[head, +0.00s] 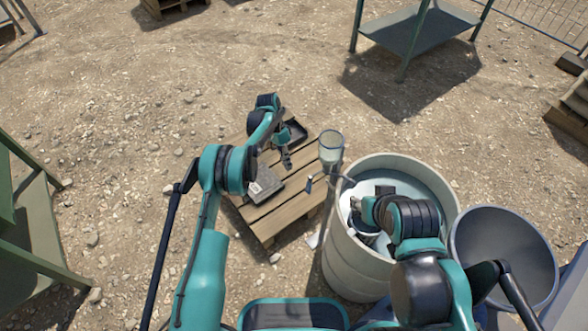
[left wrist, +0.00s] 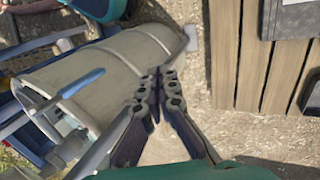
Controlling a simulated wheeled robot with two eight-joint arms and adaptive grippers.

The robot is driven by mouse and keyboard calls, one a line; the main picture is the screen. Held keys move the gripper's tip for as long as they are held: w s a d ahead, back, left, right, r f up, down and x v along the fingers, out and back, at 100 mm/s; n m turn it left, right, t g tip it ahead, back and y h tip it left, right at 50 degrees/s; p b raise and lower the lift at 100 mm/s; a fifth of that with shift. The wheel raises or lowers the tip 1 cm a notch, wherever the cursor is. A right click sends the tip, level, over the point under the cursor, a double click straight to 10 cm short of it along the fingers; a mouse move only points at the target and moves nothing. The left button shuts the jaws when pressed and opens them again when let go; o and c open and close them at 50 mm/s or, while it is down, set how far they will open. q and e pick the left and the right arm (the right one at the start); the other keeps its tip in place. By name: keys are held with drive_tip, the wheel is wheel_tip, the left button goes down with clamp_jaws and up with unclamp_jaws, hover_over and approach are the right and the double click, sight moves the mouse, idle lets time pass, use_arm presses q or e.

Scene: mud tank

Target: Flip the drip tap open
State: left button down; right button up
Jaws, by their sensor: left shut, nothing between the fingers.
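A small blue lever (head: 309,184) shows beside the tank's left rim in the head view, at the end of a thin grey pipe; it seems to be the drip tap. In the left wrist view, a long blue handle (left wrist: 80,83) lies left of the fingers, apart from them. My left gripper (head: 287,163) is over the pallet, up and left of the lever. Its fingers (left wrist: 159,76) are shut with nothing between them. My right gripper (head: 357,204) is over the tank's left part, and its fingers are too small to judge.
The pale round tank (head: 345,262) holds water and light objects. A grey bin (head: 503,252) stands right.

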use_arm(q)
drive_tip(key=shift+w+a+r+p, duration=0.1)
drive_tip(key=shift+w+a+p, duration=0.1)
drive_tip(key=shift+w+a, duration=0.55)
drive_tip(key=shift+w+a+r+p, duration=0.1)
drive_tip(key=shift+w+a+p, duration=0.1)
drive_tip(key=shift+w+a, duration=0.55)
drive_tip(key=shift+w+d, duration=0.15)
drive_tip(key=shift+d, duration=0.1)
